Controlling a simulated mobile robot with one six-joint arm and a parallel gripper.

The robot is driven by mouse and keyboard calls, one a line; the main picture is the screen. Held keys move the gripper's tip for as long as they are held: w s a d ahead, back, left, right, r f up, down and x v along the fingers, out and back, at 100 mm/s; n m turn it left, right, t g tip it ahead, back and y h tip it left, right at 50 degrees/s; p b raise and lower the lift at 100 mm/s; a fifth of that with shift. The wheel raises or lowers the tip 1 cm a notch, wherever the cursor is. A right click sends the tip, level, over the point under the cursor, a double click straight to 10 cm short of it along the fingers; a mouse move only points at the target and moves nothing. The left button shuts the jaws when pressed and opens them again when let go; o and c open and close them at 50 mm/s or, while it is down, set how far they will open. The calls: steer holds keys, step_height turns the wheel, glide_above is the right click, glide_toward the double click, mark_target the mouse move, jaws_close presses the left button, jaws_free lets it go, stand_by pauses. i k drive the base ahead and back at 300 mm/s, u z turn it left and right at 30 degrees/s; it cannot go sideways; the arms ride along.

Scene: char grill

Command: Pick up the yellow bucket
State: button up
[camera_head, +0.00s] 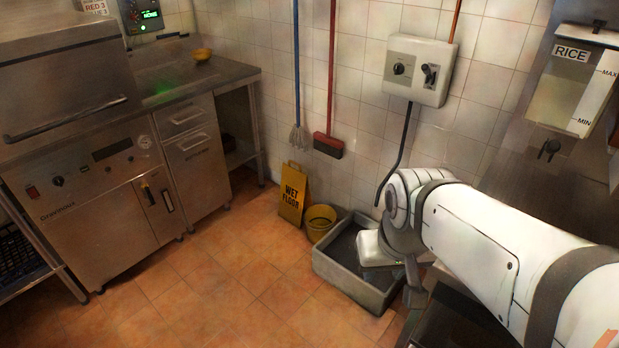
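The yellow bucket (320,222) stands on the tiled floor near the back wall. It sits between the yellow wet floor sign and the grey basin, upright. My white arm reaches in from the right edge, and its wrist is over the right part of the basin, to the right of the bucket and apart from it.
A low grey basin (338,272) lies right of the bucket. A yellow wet floor sign (291,194) leans at the wall on its left. A mop (297,138) and a red broom (328,144) hang above. A steel counter (190,84) fills the left. The floor (225,280) in front is clear.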

mark_target(320, 219)
steer(key=u, duration=0.2)
steer(key=k, duration=0.95)
steer(key=u, duration=1)
steer(key=i, duration=1.6)
steer(key=z, duration=0.3)
steer(key=i, duration=1.65)
steer(key=z, duration=1.45)
steer(key=i, duration=1.3)
steer(key=z, duration=0.9)
steer(key=k, duration=0.65)
steer(key=u, duration=0.05)
